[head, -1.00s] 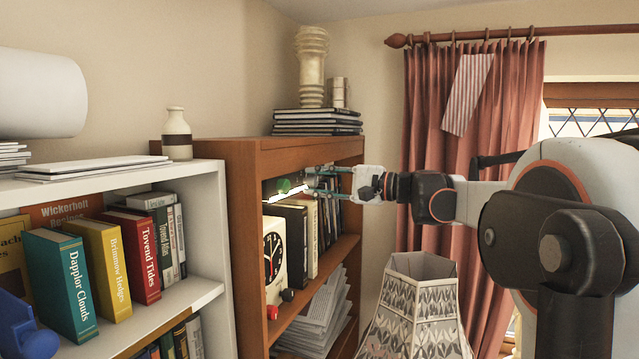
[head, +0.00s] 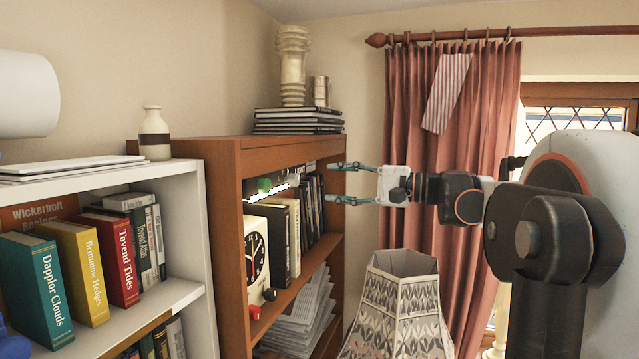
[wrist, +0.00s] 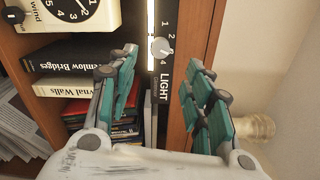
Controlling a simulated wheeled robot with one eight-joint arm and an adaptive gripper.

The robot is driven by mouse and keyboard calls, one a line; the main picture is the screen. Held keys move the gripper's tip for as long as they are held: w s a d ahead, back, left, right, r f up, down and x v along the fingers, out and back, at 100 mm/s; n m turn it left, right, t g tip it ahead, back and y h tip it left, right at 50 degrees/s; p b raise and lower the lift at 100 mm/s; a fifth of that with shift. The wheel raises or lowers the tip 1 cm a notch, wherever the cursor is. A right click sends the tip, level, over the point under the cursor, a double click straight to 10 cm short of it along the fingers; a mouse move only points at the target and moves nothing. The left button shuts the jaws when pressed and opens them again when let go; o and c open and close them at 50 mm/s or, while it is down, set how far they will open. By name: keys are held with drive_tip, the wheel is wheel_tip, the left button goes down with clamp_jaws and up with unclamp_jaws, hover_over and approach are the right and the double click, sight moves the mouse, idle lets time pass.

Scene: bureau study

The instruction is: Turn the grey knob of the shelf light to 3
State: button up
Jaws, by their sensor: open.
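The light grey knob (wrist: 161,48) sits on a black panel (wrist: 166,75) marked LIGHT in the wrist view. The numerals 1, 2 and 4 show around it; 3 is not clearly readable, and I cannot tell exactly where the pointer stands. In the head view the shelf light's bright strip (head: 268,193) shows under the brown bookcase's top, with a green round part (head: 264,185) and a small grey part (head: 293,178). My gripper (head: 337,182) is open and empty, to the right of the bookcase front. In the wrist view its fingers (wrist: 160,63) flank the panel, apart from the knob.
The brown bookcase (head: 228,240) adjoins a white bookcase (head: 209,235). A patterned lampshade (head: 395,310) stands below my gripper. A pink curtain (head: 450,140) hangs behind.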

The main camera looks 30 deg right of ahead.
drive_tip(key=shift+v, duration=1.15)
drive_tip(key=shift+f, duration=0.1)
